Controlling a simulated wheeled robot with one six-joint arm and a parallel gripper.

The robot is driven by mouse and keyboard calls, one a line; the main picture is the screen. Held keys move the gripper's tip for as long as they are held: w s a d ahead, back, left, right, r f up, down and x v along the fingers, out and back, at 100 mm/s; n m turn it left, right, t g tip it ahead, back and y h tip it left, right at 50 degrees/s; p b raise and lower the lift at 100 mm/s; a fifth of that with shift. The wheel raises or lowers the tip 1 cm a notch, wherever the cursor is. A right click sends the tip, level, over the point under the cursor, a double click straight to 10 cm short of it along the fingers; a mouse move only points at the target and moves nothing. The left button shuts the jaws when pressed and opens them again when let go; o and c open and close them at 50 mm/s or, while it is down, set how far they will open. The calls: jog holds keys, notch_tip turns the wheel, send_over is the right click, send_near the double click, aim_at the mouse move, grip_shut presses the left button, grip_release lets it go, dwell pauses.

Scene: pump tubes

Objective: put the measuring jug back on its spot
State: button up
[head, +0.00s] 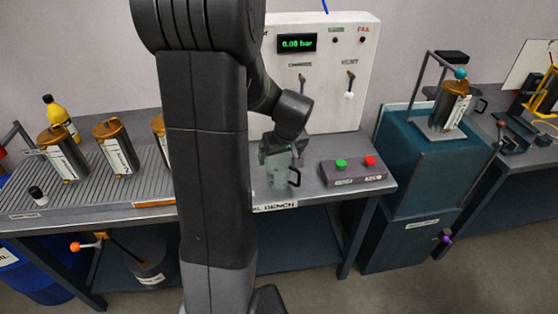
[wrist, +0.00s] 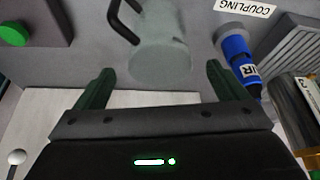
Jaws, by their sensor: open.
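The measuring jug (head: 278,174) is a small translucent grey vessel with a dark handle, standing on the test bench in front of the white panel. It also shows in the wrist view (wrist: 160,52), top middle, its handle toward the upper left. My gripper (head: 277,152) is directly above the jug in the head view. In the wrist view my gripper (wrist: 158,80) is open, its two green fingers apart with the jug lying between and just beyond them. I cannot tell whether they touch it. No marked spot for the jug is clearly visible.
A button box (head: 352,172) with green and red buttons stands right of the jug. A blue air coupling (wrist: 236,55) lies on the jug's other side. Pump tubes (head: 116,147) stand on the ribbed rack at left. My arm hides the bench middle.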

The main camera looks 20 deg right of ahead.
jog(key=shift+v, duration=2.7)
